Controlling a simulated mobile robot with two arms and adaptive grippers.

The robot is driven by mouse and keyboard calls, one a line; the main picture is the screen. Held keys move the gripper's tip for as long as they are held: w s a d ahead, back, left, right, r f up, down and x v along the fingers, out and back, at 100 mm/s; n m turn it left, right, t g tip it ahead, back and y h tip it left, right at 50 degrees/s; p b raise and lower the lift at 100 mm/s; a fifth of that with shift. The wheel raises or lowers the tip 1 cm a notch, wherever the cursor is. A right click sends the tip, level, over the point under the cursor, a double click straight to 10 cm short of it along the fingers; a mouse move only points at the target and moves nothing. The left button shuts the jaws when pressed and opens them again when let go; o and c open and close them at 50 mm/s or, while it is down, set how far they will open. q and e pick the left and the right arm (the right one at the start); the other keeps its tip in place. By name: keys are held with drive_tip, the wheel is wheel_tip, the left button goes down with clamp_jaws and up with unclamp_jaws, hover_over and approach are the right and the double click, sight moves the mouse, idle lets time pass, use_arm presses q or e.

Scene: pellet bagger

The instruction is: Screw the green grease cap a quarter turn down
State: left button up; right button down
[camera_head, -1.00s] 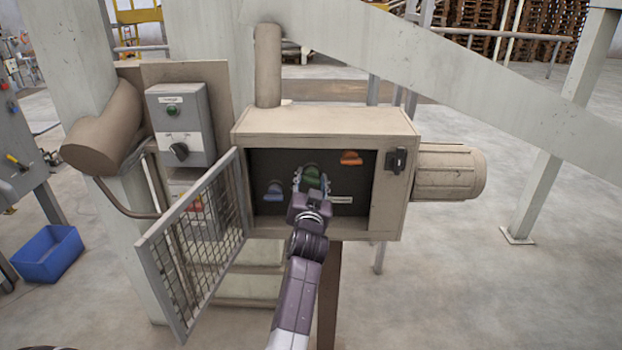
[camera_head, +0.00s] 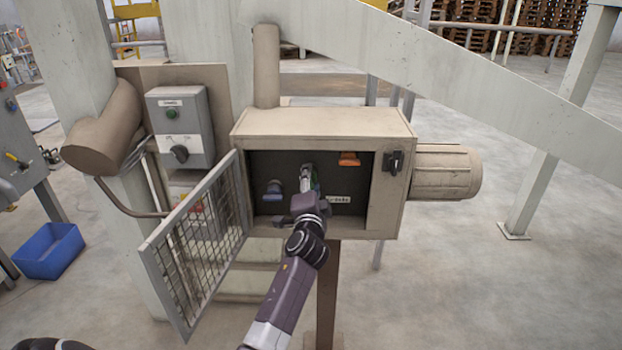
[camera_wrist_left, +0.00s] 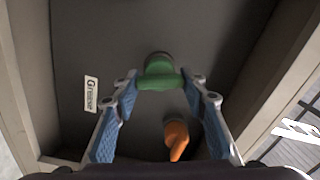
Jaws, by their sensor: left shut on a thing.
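The green grease cap (camera_wrist_left: 160,75) sits on the dark back panel inside the open box. In the head view only a sliver of the cap (camera_head: 316,187) shows, because my left gripper (camera_head: 307,172) covers most of it. In the wrist view the two blue-padded fingers of the left gripper (camera_wrist_left: 160,94) are at opposite ends of the cap's green bar, shut on it. The "Grease" label (camera_wrist_left: 91,94) reads sideways there. My right gripper is not in view.
An orange handle (camera_head: 349,159) and a blue one (camera_head: 273,190) are on the same panel, close to the gripper. The box (camera_head: 320,124) walls surround the wrist. A mesh door (camera_head: 195,245) stands open at the left. A black knob (camera_head: 395,161) is at the right.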

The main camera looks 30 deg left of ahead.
use_arm(q)
drive_tip(key=shift+a+r+m+p, duration=0.15)
drive_tip(key=shift+m+p, duration=0.3)
drive_tip(key=shift+m, duration=1.15)
drive_tip(key=o, duration=1.2)
drive_tip(key=shift+a+f, duration=0.1)
drive_tip(key=shift+f, duration=0.1)
drive_tip(key=v, duration=1.2)
drive_tip(key=shift+w+f, duration=0.1)
